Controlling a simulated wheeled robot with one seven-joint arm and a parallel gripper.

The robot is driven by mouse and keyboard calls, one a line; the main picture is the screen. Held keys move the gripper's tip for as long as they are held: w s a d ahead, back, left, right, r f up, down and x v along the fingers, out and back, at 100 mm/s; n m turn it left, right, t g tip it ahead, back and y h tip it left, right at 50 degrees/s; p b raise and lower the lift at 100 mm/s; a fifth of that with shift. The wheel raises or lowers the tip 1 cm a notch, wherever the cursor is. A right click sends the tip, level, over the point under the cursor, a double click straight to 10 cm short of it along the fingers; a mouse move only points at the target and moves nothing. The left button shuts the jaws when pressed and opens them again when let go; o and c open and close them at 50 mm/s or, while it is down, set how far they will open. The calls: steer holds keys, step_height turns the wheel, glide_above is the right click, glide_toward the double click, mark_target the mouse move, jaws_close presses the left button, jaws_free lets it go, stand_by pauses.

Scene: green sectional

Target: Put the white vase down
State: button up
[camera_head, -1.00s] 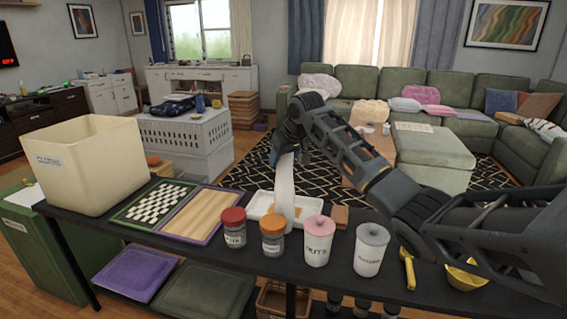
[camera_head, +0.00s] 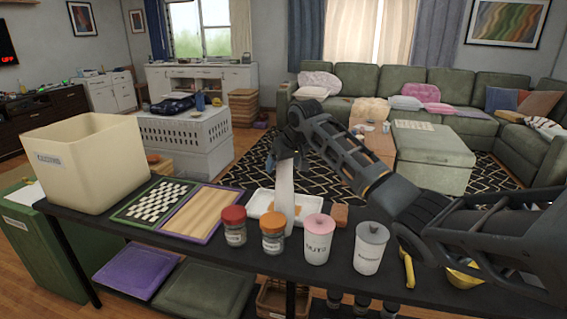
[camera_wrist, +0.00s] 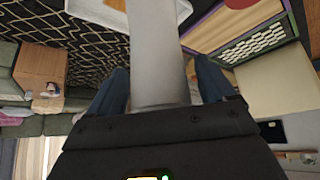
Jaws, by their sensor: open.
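The tall white vase (camera_head: 284,196) stands upright at the white tray (camera_head: 260,203) on the dark table, behind the orange-lidded jar. I cannot tell whether its base rests in the tray or on the table beside it. My gripper (camera_head: 287,153) is at the top of the vase, fingers pointing down. In the wrist view the vase (camera_wrist: 156,50) runs between the two fingers of my gripper (camera_wrist: 160,90), with a gap on each side. The fingers are open around it.
Jars with red (camera_head: 234,225), orange (camera_head: 272,231), pink (camera_head: 318,239) and grey (camera_head: 371,248) lids line the table front. A checkerboard (camera_head: 154,203), a wooden board (camera_head: 200,214) and a cream bin (camera_head: 84,163) are to the left. A yellow bowl (camera_head: 463,275) is at the right.

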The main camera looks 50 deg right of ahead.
steer(key=b+v, duration=0.1)
steer(key=v, duration=1.1)
steer(key=shift+r, duration=0.15)
